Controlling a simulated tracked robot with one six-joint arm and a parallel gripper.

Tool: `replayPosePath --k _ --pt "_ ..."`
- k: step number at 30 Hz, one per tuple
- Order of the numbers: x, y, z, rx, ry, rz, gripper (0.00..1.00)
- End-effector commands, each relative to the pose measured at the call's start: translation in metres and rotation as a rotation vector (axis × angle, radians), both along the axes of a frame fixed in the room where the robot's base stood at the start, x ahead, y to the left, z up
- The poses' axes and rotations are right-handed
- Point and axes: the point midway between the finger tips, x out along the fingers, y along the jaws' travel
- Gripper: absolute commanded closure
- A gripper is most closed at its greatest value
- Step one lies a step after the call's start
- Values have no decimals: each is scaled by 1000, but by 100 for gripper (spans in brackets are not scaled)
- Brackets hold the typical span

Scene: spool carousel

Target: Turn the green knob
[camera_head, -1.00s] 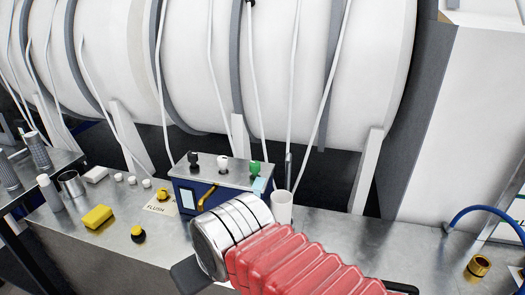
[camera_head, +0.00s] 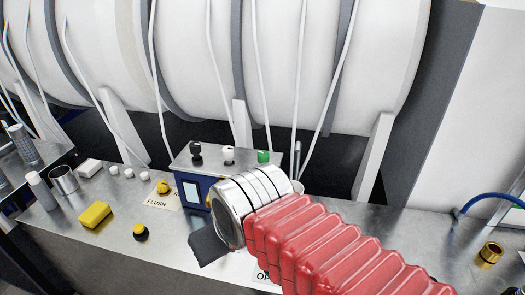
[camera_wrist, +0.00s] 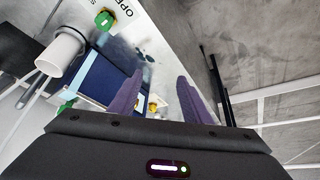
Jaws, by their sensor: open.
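A green knob (camera_head: 263,156) stands at the right end of the top of a blue box with a grey lid (camera_head: 215,164). A green knob also shows at the left in the wrist view (camera_wrist: 66,106). A second green piece (camera_wrist: 104,19) sits beside a label starting "OPE" at the top of the wrist view. My gripper (camera_wrist: 160,76) is open, its two purple fingers apart with no object held between them. In the head view my wrist and red sleeve hide the fingers and the box's front right part.
Black (camera_head: 196,150) and white (camera_head: 228,155) knobs share the lid. A white cup (camera_wrist: 60,50) stands near the box. A yellow block (camera_head: 95,215), a yellow button (camera_head: 140,231) and a brass fitting (camera_head: 490,253) stand on the metal bench. A large white drum (camera_head: 270,60) is behind.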

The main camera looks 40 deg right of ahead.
Motion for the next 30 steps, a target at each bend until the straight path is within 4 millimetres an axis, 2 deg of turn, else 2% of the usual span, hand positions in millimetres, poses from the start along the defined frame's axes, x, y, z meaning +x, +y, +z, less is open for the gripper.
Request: replayPosePath --k 5,14,21,30 --pt "16 -15 19 -42 33 57 54" --pt "65 -47 71 -156 131 247 54" --pt "106 -81 103 -225 215 419 54" --pt "152 -131 131 -277 310 642 54"
